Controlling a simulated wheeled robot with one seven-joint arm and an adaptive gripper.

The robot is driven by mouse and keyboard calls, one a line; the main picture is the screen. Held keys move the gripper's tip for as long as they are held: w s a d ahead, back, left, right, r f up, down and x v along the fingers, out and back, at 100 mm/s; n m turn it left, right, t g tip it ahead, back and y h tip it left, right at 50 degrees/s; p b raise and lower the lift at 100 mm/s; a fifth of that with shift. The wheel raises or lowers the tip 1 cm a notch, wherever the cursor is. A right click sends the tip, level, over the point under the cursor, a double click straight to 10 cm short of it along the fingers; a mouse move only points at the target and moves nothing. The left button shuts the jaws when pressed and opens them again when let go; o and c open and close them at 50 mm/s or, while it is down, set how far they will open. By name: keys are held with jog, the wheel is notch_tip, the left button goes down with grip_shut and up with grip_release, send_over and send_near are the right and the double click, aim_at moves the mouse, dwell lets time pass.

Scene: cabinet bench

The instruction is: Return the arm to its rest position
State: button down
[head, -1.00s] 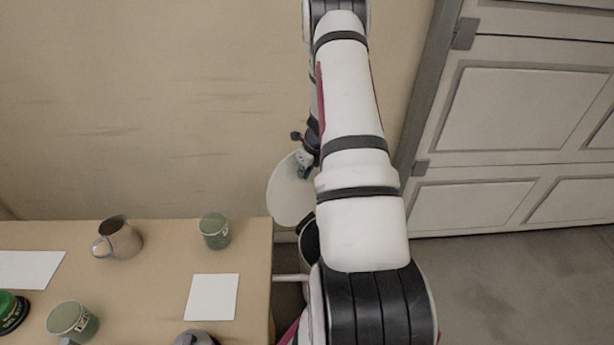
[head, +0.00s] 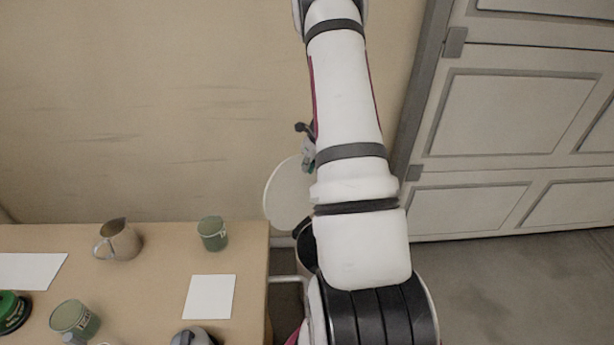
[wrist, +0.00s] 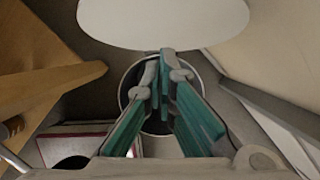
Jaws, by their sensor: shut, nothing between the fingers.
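My arm stretches up the middle of the head view, in front of the wall. My gripper shows in the wrist view (wrist: 163,75) with its teal-sided fingers together and nothing between them. In the head view the gripper is mostly hidden behind my arm. In the wrist view the fingers point over a round, dark-mouthed bin (wrist: 143,78) below, and a pale rounded panel (wrist: 163,20) lies beyond the fingertips. That panel also shows in the head view (head: 288,195), beside the table's right end.
The wooden table (head: 160,265) at left holds a metal pitcher (head: 118,241), green mugs (head: 212,233) and (head: 73,318), white sheets (head: 210,297) and a green-topped round object (head: 10,312). Panelled cabinets (head: 505,115) stand at right. Open floor (head: 510,290) lies before them.

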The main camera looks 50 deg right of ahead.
notch_tip(320, 180, up, 4)
jog(key=shift+f, duration=0.1)
